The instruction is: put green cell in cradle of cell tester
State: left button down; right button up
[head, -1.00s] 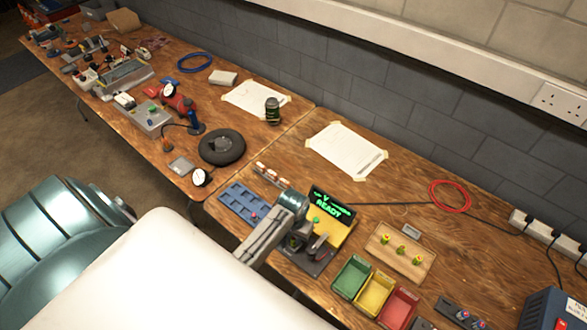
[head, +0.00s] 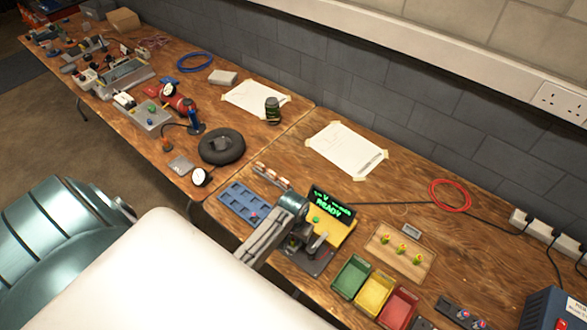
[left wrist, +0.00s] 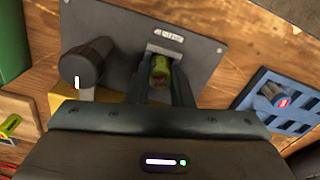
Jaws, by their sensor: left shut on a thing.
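The cell tester (head: 340,231) is yellow, with a dark screen reading READY in green and a grey base plate (head: 318,262) in front. My left gripper (head: 294,247) is over that plate. In the left wrist view the left gripper (left wrist: 161,82) is shut on the green cell (left wrist: 160,70), which stands between its fingers over the grey plate (left wrist: 115,52). A small grey bracket, seemingly the cradle (left wrist: 166,49), is right at the cell's far end. I cannot tell whether the cell rests in it. My right gripper is not in view.
A dark round-ended lever (left wrist: 82,64) stands close left of the gripper in the wrist view. A blue slotted tray (head: 238,203) with a red-marked cell lies beside the tester.

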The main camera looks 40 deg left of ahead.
pick_arm(q)
jog(key=shift+f, duration=0.3)
dwell(0.4)
jog(key=c, duration=1.2)
grip_release()
jog(key=shift+r, duration=3.5)
